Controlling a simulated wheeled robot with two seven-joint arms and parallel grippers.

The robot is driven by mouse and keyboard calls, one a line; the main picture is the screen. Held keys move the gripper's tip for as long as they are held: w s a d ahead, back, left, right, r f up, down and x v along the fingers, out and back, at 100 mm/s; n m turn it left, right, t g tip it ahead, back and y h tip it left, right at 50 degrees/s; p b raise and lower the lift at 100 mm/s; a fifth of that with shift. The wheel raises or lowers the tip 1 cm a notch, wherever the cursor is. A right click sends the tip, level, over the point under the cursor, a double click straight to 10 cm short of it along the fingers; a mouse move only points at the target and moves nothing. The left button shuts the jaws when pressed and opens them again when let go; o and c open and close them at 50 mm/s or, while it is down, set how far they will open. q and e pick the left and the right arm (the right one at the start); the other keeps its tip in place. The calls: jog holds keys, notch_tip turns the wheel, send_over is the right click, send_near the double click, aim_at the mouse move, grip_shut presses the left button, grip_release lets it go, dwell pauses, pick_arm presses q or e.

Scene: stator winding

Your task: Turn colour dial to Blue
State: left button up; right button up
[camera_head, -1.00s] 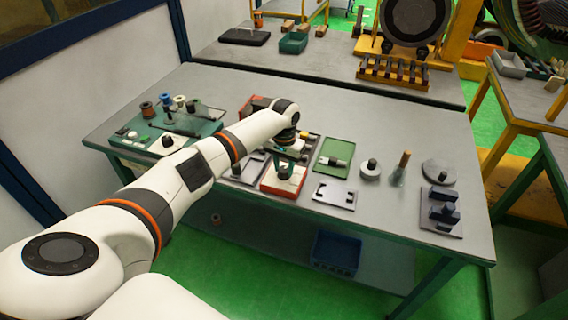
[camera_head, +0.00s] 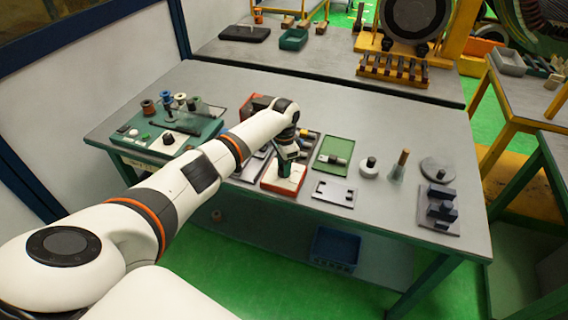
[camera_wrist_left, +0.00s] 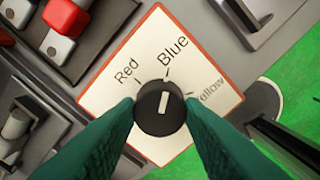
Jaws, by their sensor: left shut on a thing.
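The colour dial (camera_wrist_left: 160,108) is a round black knob with a white pointer line, on a white, red-edged plate (camera_wrist_left: 110,92) labelled Red, Blue and Yellow. The pointer runs almost straight up in the left wrist view, toward the Blue mark. My left gripper (camera_wrist_left: 161,110) has its green fingers on either side of the knob, shut on it. In the head view my left gripper (camera_head: 286,158) stands over the dial's red and white box (camera_head: 288,184) and hides most of the knob. My right gripper is not in view.
A red knob (camera_wrist_left: 66,18) on a grey block is close by at upper left in the wrist view. In the head view, a green tray (camera_head: 333,153) and a grey plate (camera_head: 335,193) lie to the right of the box. The table front is bare at left.

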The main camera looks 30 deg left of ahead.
pick_arm(q)
jog(key=shift+r, duration=0.15)
dwell(0.3)
jog(key=o, duration=1)
notch_tip(320, 180, up, 12)
jog(key=shift+f+b, duration=0.1)
jog(key=shift+b, duration=1.15)
